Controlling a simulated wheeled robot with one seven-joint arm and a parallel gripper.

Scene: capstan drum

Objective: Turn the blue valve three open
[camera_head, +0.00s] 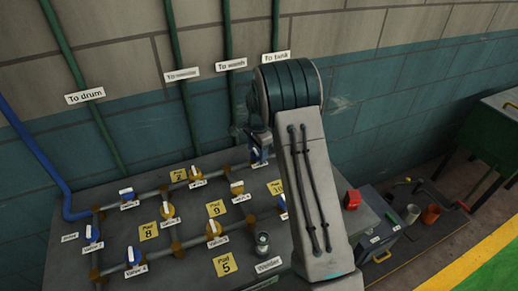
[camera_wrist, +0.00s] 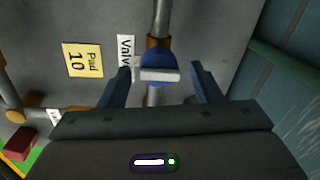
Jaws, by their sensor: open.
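A blue valve (camera_wrist: 157,62) with a pale bar handle (camera_wrist: 160,75) sits on a pipe in the wrist view. The bar lies across the pipe. Its label (camera_wrist: 126,50) reads "Valve", but the number is hidden. My gripper (camera_wrist: 161,80) is open, with one finger on each side of the handle and visible gaps to it. In the head view my gripper (camera_head: 259,138) is above the same blue valve (camera_head: 262,155), at the far end of the back pipe and partly hidden by my arm.
Other blue valves (camera_head: 127,196) and yellow valves (camera_head: 167,210) stand on the pipes of the grey bench (camera_head: 190,270). Yellow pad plates lie between them. A metal cup (camera_head: 262,243) and a red block (camera_head: 352,199) stand near my arm. A teal wall (camera_wrist: 285,75) is close on the right in the wrist view.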

